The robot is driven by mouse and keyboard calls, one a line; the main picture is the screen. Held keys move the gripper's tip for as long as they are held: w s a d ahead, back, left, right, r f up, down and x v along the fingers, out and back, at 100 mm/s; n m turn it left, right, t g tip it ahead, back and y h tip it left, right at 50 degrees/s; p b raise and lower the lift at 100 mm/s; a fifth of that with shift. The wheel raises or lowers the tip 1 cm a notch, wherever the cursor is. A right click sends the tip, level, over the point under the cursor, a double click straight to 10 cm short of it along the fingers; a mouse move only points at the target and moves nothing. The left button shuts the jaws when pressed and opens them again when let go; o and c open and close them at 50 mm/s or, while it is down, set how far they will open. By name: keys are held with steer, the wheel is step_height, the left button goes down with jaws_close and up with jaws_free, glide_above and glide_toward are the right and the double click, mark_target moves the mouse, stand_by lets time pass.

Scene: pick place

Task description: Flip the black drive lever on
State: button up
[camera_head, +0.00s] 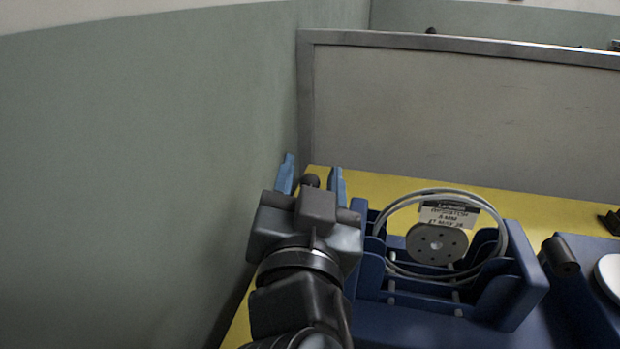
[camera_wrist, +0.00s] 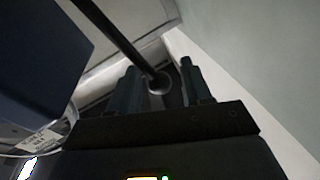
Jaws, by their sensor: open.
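My gripper (camera_head: 312,168) is at the left end of the yellow table, its two blue fingers apart and pointing toward the back. A dark round knob (camera_head: 310,181), which looks like the end of the black drive lever, shows between the fingers. In the wrist view, a black rod (camera_wrist: 122,42) runs from the upper left to a round end between the spread fingers of my gripper (camera_wrist: 159,72). I cannot tell whether the fingers touch it. The lever's base is hidden.
A blue rack (camera_head: 520,290) holding a coiled grey cable (camera_head: 503,235) and a grey disc (camera_head: 437,244) stands right of my gripper. A black cylinder (camera_head: 562,257) and a white round thing (camera_head: 608,275) are farther right. A green wall (camera_head: 130,150) is close on the left; a grey panel (camera_head: 450,110) stands behind.

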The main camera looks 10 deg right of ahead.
steer(key=s+a+b, duration=0.1)
steer(key=s, duration=0.6)
steer(key=shift+s+a+f, duration=0.15)
steer(key=shift+s+f, duration=0.2)
steer(key=shift+f, duration=0.05)
steer(key=shift+r, duration=0.15)
steer(key=w+n+p, duration=0.1)
steer(key=w+p, duration=0.1)
steer(key=p, duration=0.2)
steer(key=w+d+n+p, duration=0.1)
steer(key=w+n+p, duration=0.1)
steer(key=w+p, duration=0.1)
steer(key=w+f+n+g+p, duration=0.1)
steer(key=w+n+p, duration=0.1)
steer(key=p, duration=0.3)
steer(key=shift+w+d, duration=0.2)
steer(key=shift+w, duration=0.15)
steer(key=shift+c, duration=0.2)
jaws_close()
